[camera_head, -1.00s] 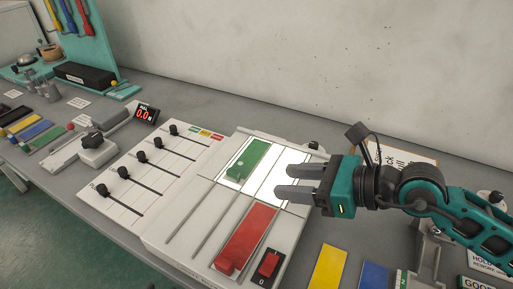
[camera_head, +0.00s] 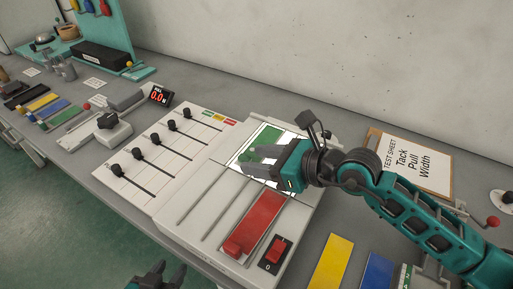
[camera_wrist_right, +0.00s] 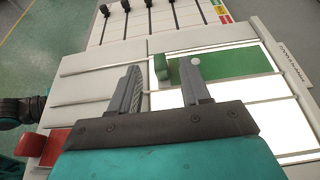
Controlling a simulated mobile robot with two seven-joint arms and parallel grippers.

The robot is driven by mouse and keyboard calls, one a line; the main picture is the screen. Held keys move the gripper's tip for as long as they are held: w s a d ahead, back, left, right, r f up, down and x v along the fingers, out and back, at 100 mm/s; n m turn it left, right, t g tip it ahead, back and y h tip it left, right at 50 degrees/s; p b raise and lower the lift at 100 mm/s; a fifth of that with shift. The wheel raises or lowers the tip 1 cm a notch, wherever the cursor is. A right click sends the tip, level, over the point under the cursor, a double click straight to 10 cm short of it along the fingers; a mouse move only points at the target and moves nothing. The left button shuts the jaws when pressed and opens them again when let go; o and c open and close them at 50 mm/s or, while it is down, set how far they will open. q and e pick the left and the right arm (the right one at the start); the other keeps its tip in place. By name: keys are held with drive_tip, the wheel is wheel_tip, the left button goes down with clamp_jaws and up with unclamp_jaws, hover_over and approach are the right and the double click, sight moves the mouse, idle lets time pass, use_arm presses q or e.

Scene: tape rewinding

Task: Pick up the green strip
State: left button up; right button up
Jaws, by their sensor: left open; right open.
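A green strip (camera_head: 264,137) lies on the lit white panel of the white device, partly hidden by my right gripper in the head view. In the right wrist view the green strip (camera_wrist_right: 230,64) lies flat, with a raised green tab (camera_wrist_right: 160,68) at its left end. My right gripper (camera_head: 252,161) is open above the panel. In the wrist view the tab appears between the fingers of the right gripper (camera_wrist_right: 161,66), with gaps on both sides; contact is not visible. My left gripper (camera_head: 160,272) is only partly in view at the bottom edge, open and empty.
Another green strip (camera_head: 70,118) lies among coloured strips at the far left. A red strip with a red tab (camera_head: 254,224) and a red rocker switch (camera_head: 275,252) sit in front. A slider board (camera_head: 165,160) stands left, a clipboard (camera_head: 411,160) right.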

drive_tip(key=x, duration=0.2)
drive_tip(key=shift+w+a, duration=0.2)
drive_tip(key=shift+a, duration=0.1)
drive_tip(key=shift+f, duration=0.1)
clamp_jaws()
